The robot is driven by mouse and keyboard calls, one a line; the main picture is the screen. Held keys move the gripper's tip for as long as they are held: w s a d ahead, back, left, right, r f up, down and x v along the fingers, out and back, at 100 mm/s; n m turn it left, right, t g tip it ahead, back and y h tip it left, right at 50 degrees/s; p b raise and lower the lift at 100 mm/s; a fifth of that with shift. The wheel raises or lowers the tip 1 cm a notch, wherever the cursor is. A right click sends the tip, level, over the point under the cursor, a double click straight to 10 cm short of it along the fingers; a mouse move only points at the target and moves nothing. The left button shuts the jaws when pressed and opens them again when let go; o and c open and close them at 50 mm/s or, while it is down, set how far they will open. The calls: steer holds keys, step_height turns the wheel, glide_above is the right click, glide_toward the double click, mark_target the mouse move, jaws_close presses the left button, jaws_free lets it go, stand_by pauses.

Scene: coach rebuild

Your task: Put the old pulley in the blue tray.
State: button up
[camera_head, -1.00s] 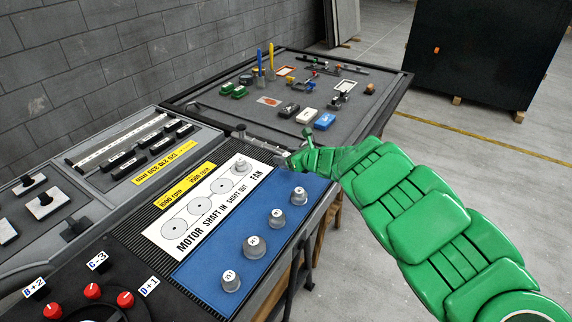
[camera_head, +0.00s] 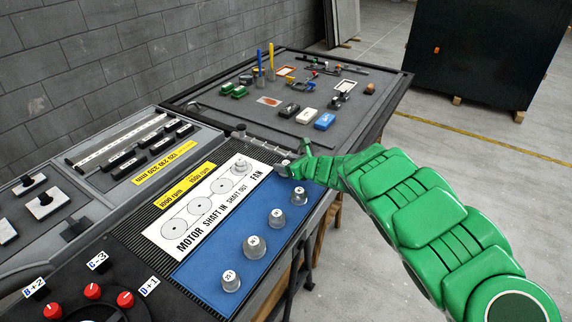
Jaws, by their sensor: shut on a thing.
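The blue tray (camera_head: 215,268) is a flat blue strip along the front right of the bench. Several grey pulleys with numbered white tops stand on it in a row, one of them near its far end (camera_head: 299,196). My gripper (camera_head: 284,169), at the end of the green arm, is over the far end of the blue tray. It is shut on a small grey pulley (camera_head: 282,166), partly hidden by the gripper. Whether this pulley touches the tray is unclear. Another grey pulley (camera_head: 240,166) sits on the white panel by the word FAN.
The white panel (camera_head: 206,201) with printed circles lies left of the tray. Grey metal parts (camera_head: 249,138) lie beyond it. The far table (camera_head: 230,112) holds small coloured blocks and upright pens. Open floor is to the right.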

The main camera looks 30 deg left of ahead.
steer(key=shift+f, duration=0.15)
steer(key=o, duration=1.1)
steer(key=shift+r, duration=0.2)
steer(key=shift+d+r, duration=0.1)
steer(key=shift+d, duration=0.15)
steer(key=shift+v, duration=5.75)
